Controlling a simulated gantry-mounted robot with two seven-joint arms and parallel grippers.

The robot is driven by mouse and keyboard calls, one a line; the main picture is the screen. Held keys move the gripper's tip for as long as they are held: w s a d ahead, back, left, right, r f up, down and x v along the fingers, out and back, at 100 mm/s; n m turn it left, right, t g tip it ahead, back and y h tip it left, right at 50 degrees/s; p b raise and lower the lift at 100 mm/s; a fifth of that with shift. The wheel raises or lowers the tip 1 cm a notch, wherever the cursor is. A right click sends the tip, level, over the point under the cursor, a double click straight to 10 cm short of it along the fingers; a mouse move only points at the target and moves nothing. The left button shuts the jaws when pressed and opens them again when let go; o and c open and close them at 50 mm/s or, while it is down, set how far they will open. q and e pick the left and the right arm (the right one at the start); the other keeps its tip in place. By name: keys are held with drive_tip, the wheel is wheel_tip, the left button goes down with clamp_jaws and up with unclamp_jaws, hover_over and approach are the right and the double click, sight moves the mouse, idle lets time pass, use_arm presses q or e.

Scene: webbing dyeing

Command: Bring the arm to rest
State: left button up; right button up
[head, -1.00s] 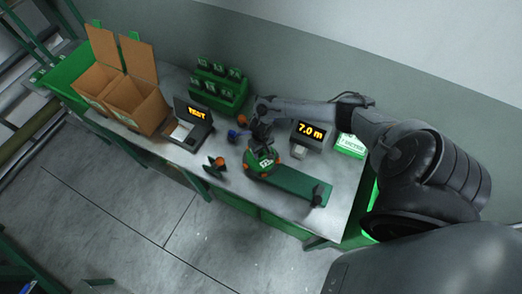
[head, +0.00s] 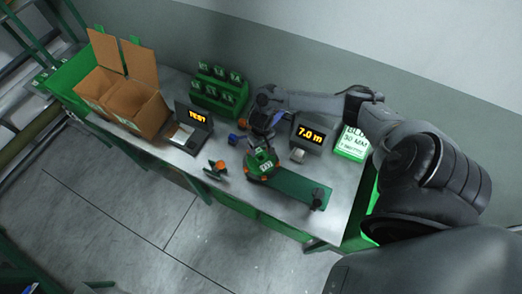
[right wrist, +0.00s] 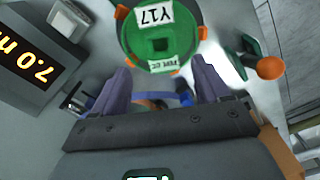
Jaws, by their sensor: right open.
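My right gripper (head: 262,130) hangs over the table, just behind the green spool device (head: 262,163). In the right wrist view its two fingers (right wrist: 161,75) are apart with no object held between them. A green round spool labelled Y17 (right wrist: 158,35) with orange lugs lies just beyond the fingertips there. Something blue shows low between the fingers, partly hidden. My right arm reaches in from the right. My left gripper is not in view.
A "7.0 m" display (head: 311,134) stands beside the gripper, with a green-and-white sign (head: 353,143) to its right. A TEST device (head: 190,130), a green rack (head: 219,90) and open cardboard boxes (head: 135,104) stand left. A small orange-ended part (head: 219,165) lies near the front edge.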

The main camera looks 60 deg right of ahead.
drive_tip(key=s+a+f+g+y+p, duration=0.2)
drive_tip(key=s+a, duration=0.8)
drive_tip(key=s+a+r+t+y+p, duration=0.1)
drive_tip(key=s+a+y, duration=0.1)
drive_tip(key=a, duration=0.7)
drive_tip(key=s+a+r+t+y+p, duration=0.1)
drive_tip(key=s+a+p, duration=0.1)
drive_tip(key=a, duration=0.8)
drive_tip(key=w+a+r+t+h+p, duration=0.1)
drive_tip(key=w+a+r+t, duration=0.1)
drive_tip(key=r, duration=0.4)
drive_tip(key=w+a+r+t, duration=0.2)
drive_tip(key=r+t, duration=0.1)
drive_tip(key=r, duration=0.3)
drive_tip(key=s+d+r+n+g+h, duration=0.1)
drive_tip(key=d+r+n+h, duration=0.2)
drive_tip(key=d+r+n, duration=0.4)
wheel_tip(320, 180, up, 2)
drive_tip(key=d, duration=0.2)
drive_tip(key=shift+d+r+n+h+p, duration=0.2)
drive_tip(key=shift+d+n+h+p, duration=0.1)
drive_tip(key=shift+d+h, duration=0.1)
